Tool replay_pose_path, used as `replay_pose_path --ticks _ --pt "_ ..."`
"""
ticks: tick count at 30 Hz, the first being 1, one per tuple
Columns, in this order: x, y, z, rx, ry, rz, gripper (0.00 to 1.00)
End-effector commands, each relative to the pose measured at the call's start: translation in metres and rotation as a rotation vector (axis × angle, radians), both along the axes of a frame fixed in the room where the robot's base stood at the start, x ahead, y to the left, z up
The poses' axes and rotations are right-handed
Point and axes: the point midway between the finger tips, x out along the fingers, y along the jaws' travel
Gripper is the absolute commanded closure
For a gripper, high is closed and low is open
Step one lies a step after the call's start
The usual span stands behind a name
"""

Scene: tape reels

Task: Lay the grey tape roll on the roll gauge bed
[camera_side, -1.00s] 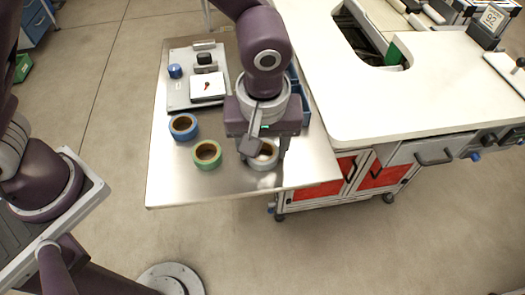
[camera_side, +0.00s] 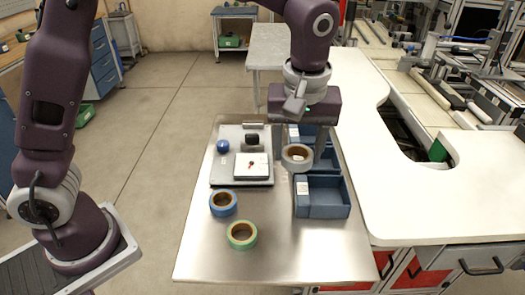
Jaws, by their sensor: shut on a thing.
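The grey tape roll (camera_side: 297,158) is held in my gripper (camera_side: 299,148), which is shut on it. The roll appears to be above the table, in front of the blue bins. The roll gauge stands to its left: a grey base plate (camera_side: 219,174) carrying a square white bed (camera_side: 243,173) with a small red mark in its middle. A blue knob (camera_side: 222,146) and a black block (camera_side: 252,140) are at the back of the gauge. The roll is to the right of the bed and apart from it. The fingertips are partly hidden.
A blue tape roll (camera_side: 223,203) and a green tape roll (camera_side: 242,235) lie on the steel table (camera_side: 300,255) in front of the gauge. Blue bins (camera_side: 322,204) stand at the right. The table's front right is clear. A white bench (camera_side: 430,205) adjoins on the right.

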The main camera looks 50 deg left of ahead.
Motion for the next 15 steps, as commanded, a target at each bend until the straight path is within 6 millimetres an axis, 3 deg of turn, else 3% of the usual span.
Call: replay_pose_path --ticks 4,9,12,15 --pt "0.044 0.079 0.004 -0.002 -0.001 0.051 0.84" --pt "0.07 0.165 0.008 0.001 -0.006 0.084 0.84" --pt "0.074 0.196 0.009 0.004 -0.006 0.094 0.84" --pt "0.076 0.21 0.005 0.004 -0.006 0.096 0.84"
